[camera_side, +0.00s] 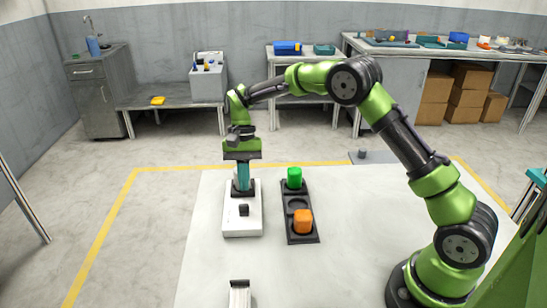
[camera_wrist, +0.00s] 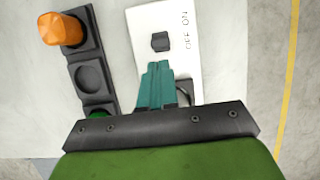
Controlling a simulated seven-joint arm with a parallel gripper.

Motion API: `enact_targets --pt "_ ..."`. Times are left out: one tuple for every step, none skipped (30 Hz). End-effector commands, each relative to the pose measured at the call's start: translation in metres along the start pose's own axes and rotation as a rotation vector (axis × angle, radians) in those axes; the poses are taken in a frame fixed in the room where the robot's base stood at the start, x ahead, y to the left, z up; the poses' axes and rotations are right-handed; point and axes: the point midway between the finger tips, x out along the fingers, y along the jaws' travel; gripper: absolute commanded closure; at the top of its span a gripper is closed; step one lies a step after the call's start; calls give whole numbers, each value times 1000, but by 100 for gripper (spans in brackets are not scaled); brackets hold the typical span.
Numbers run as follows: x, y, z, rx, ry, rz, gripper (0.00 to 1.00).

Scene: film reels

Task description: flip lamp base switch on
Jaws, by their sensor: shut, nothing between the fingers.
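The white lamp base (camera_side: 242,226) lies on the pale work surface. Its small black switch (camera_side: 243,210) sits toward the near end, and it also shows in the wrist view (camera_wrist: 160,42) beside the printed words OFF and ON. I cannot tell which way the switch is set. A black socket (camera_wrist: 185,92) at the far end of the base is mostly hidden behind my gripper. My gripper (camera_side: 243,187) points down over that far end, with its teal fingers shut and empty. In the wrist view the fingertips (camera_wrist: 157,66) appear just short of the switch, apart from it.
A dark tray (camera_side: 301,239) stands right of the base, holding a green cylinder (camera_side: 294,178) and an orange piece (camera_side: 303,221) with an empty round recess between. A white block (camera_side: 240,293) is at the near edge. The surface left of the base is clear.

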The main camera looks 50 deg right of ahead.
Motion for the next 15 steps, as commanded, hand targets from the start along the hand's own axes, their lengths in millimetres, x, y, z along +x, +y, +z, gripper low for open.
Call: enact_targets --pt "8 0 0 0 -2 3 100" --pt "12 0 0 0 -1 2 100" --pt "16 0 0 0 -2 1 100" --pt "18 0 0 0 -1 1 100" --pt "21 0 0 0 -1 1 100" --pt "23 0 0 0 -1 1 100" --pt "24 0 0 0 0 1 100" --pt "25 0 0 -1 1 1 100" --pt "26 0 0 -1 1 0 100" --pt "26 0 0 -1 1 0 100" --pt "26 0 0 0 1 0 100" --pt "26 0 0 0 1 0 100" --pt "26 0 0 0 1 0 100" --pt "26 0 0 0 1 0 100" --pt "26 0 0 0 1 0 100"
